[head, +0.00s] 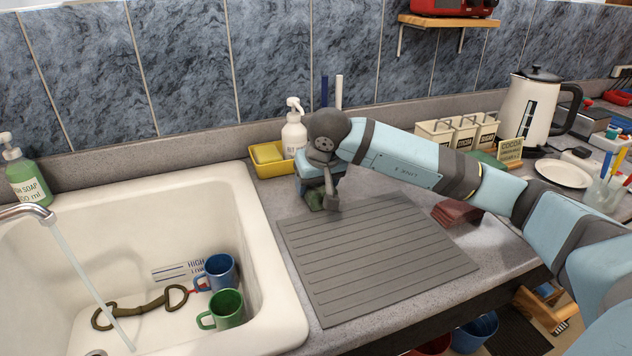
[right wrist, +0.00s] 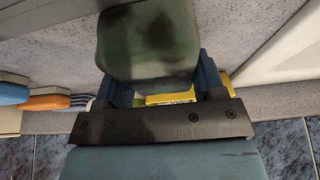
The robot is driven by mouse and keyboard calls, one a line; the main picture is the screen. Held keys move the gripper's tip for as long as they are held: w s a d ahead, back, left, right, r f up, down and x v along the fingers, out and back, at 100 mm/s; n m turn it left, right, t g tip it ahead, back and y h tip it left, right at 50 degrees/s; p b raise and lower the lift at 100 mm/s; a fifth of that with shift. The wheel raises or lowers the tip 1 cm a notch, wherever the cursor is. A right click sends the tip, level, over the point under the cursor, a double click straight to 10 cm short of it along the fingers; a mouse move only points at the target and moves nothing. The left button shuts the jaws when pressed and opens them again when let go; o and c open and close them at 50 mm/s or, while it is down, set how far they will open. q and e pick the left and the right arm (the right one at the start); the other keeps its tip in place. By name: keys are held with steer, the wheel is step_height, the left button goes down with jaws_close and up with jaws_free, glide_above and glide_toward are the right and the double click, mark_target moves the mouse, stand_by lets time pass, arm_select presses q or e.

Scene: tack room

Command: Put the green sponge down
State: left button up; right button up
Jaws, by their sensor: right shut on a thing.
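My right gripper (head: 321,197) is shut on the green sponge (head: 315,201), low over the counter at the back left corner of the grey ribbed mat (head: 375,255). The gripper and arm hide much of the sponge in the head view. My left gripper is not in view.
A yellow tray (head: 272,170) and a white pump bottle (head: 294,135) stand just behind the gripper. The sink (head: 262,215), with a blue mug (head: 219,271) and green mug (head: 228,308), lies left. A reddish block (head: 457,212) lies right of the mat. The mat is bare.

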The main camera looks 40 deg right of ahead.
steer(key=o, duration=0.7)
steer(key=shift+r+p, duration=0.4)
steer(key=shift+p, duration=0.1)
steer(key=p+v, duration=0.1)
steer(key=v, duration=1.1)
steer(key=shift+s+f, duration=0.1)
